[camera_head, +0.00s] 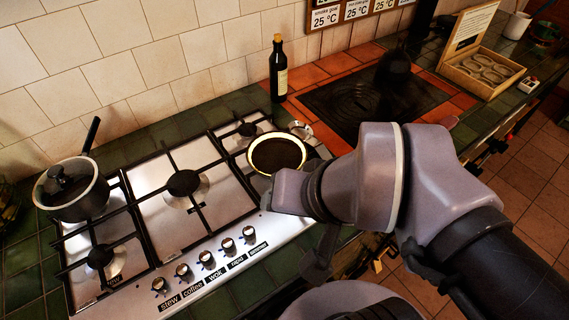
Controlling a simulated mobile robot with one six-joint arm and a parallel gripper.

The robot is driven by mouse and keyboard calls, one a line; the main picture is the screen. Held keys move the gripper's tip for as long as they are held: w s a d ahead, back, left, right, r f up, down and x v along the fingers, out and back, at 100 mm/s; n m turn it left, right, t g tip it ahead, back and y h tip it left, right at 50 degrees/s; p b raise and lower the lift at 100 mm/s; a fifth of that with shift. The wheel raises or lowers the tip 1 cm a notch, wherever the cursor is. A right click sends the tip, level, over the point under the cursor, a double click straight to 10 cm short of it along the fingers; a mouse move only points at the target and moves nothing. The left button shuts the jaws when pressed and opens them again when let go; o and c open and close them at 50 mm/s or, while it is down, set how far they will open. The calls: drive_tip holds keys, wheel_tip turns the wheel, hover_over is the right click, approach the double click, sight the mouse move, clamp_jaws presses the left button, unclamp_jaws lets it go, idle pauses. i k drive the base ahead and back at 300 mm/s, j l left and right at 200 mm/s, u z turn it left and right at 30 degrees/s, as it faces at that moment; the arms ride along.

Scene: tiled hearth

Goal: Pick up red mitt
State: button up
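I cannot clearly make out a red mitt. A small dull red patch (449,122) shows just past the upper edge of my arm, on the counter's right side; it may be part of the mitt, but most of it is hidden. My arm crosses the right and middle of the view. A dark part at its end, which looks like my gripper (320,258), hangs by the front edge of the counter, right of the hob. Its fingers are too dark to tell open from shut, and I see nothing held in it.
A steel gas hob (205,205) carries a lidded pot (72,190) and a cream-rimmed pan (277,153). A dark bottle (279,72) stands behind. A black kettle (393,68) is on the dark plate (345,100). An open wooden box (483,72) sits far right. Tiled floor shows at right.

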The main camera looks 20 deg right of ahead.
sight(450, 122)
drive_tip(key=z, duration=1.75)
drive_tip(key=l+u, duration=0.5)
drive_tip(key=l, duration=0.8)
drive_tip(key=i+l+u, duration=0.45)
drive_tip(key=i+l, duration=0.15)
drive_tip(key=i+l+u, duration=0.2)
drive_tip(key=l, duration=0.2)
drive_tip(key=i+l+u, duration=0.45)
drive_tip(key=l, duration=0.45)
drive_tip(key=i+l+u, duration=0.1)
drive_tip(key=i, duration=0.1)
